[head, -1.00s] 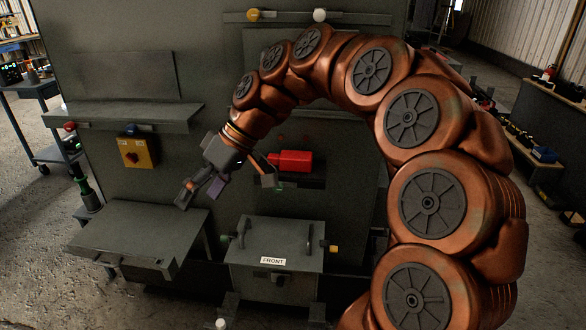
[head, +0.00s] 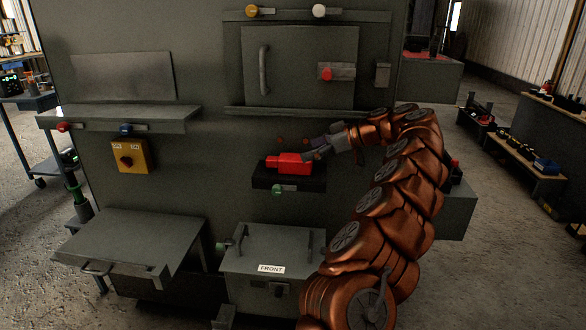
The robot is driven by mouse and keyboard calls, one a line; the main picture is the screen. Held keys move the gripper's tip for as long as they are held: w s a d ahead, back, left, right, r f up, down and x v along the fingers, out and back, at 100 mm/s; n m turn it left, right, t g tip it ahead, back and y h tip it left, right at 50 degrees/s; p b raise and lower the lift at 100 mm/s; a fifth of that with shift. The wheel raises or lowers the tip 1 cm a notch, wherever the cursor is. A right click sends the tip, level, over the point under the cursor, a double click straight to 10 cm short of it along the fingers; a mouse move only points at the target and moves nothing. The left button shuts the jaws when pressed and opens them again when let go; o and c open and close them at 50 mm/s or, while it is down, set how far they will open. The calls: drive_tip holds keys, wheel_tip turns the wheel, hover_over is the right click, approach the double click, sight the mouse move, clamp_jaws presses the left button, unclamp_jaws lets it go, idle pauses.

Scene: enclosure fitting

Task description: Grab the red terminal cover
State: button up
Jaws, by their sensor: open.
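The red terminal cover (head: 289,163) sits on a small black shelf (head: 290,182) on the front of the grey enclosure, near the middle of the head view. My gripper (head: 308,150) is open, just above and to the right of the cover. Its fingers point left and overlap the cover's upper right part in the picture. I cannot tell whether they touch it. My arm curves in from the lower right.
A grey door panel (head: 300,67) with a handle and red latch is above. A yellow switch box (head: 132,156) is at left. A box marked FRONT (head: 275,250) stands below, beside a grey sloped lid (head: 130,240). A green knob (head: 277,190) is under the cover.

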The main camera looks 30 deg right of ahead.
sight(294, 157)
drive_tip(key=shift+w+d+f, duration=0.1)
drive_tip(key=shift+d+f, duration=0.05)
drive_tip(key=shift+f, duration=0.05)
drive_tip(key=shift+p+x, duration=0.6)
drive_tip(key=shift+x, duration=3.2)
drive_tip(key=shift+f, duration=0.15)
drive_tip(key=c, duration=1.5)
